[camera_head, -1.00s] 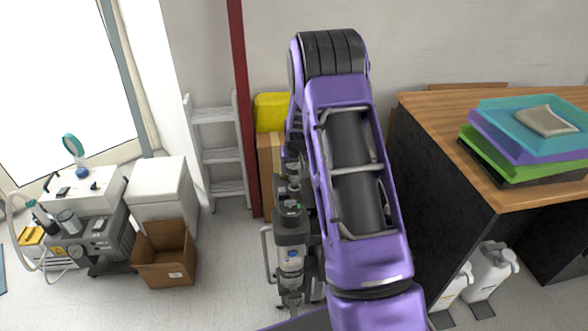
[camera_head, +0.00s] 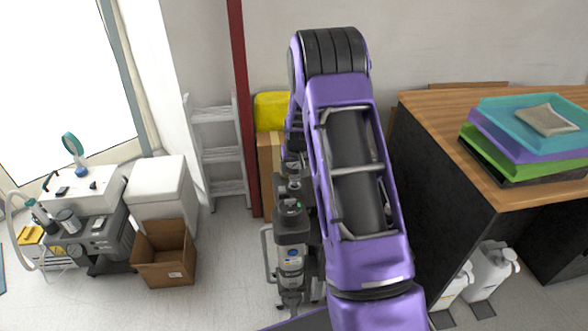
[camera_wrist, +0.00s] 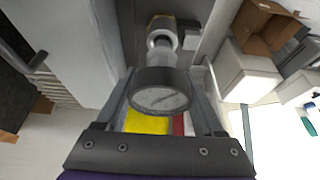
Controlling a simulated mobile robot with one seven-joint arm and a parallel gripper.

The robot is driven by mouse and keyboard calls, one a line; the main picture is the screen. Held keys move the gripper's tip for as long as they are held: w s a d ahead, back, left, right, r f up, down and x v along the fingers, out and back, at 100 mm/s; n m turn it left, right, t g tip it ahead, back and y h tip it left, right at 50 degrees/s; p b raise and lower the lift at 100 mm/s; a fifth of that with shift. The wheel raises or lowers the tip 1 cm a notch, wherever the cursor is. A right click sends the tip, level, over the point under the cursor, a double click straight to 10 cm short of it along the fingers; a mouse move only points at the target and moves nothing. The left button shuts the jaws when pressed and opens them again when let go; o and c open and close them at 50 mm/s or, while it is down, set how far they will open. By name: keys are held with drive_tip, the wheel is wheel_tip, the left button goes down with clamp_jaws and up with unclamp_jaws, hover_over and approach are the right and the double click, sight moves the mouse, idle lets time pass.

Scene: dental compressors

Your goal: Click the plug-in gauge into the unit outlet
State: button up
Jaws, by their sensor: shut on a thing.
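The plug-in gauge (camera_wrist: 161,97), a round dark body with a pale dial, is in the wrist view. My gripper (camera_wrist: 163,88) is shut on it, one finger on each side. The dial faces the wrist camera. Just beyond the gauge, the outlet (camera_wrist: 162,27) shows as a pale round fitting on the grey unit (camera_wrist: 130,30). A silvery stem lies between gauge and outlet, roughly in line with both. I cannot tell whether the gauge is seated in it. In the head view, my purple arm hides the gauge, and I cannot make out my fingertips.
A wooden-topped desk (camera_head: 430,105) with stacked trays (camera_head: 500,165) stands right of my arm. White jugs (camera_head: 492,272) stand below. A cardboard box (camera_head: 165,255), a white cabinet (camera_head: 157,185) and other compressor equipment (camera_head: 90,235) are at left. The floor between box and arm is clear.

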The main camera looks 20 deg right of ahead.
drive_tip(key=shift+f+b, duration=1.2)
drive_tip(key=shift+f, duration=0.2)
drive_tip(key=o, duration=1.5)
drive_tip(key=shift+r, duration=0.1)
drive_tip(key=p+v, duration=0.1)
drive_tip(key=v, duration=1.6)
drive_tip(key=shift+r+p, duration=0.2)
drive_tip(key=shift+p, duration=0.15)
